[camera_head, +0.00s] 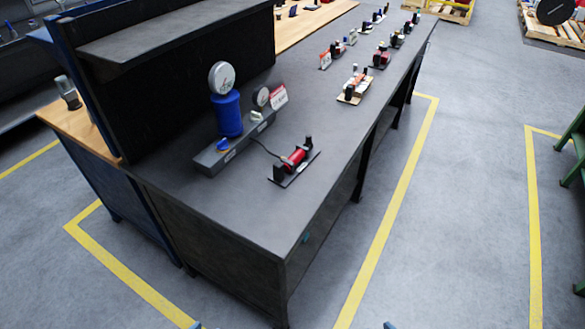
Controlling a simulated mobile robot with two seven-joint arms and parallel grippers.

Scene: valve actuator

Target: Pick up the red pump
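The nearest red pump (295,160) is a red cylinder between black upright ends on a flat dark plate. It sits on the dark workbench top (225,215), near the front right edge. A thin cable runs from it toward a grey base unit (215,160) with a blue cylinder (227,114) and a round dial gauge (221,78). More small units with red parts stand farther along the bench, one of them here (381,56). Neither gripper can be made out; only small blue tips, possibly of my arms, show at the bottom edge.
A dark upright panel with a shelf (165,35) rises along the bench's left side. A red and white label (279,96) stands behind the gauge unit. A tan-based device (354,88) sits farther back. The bench's near corner is bare, and grey floor with yellow lines (400,190) lies clear to the right.

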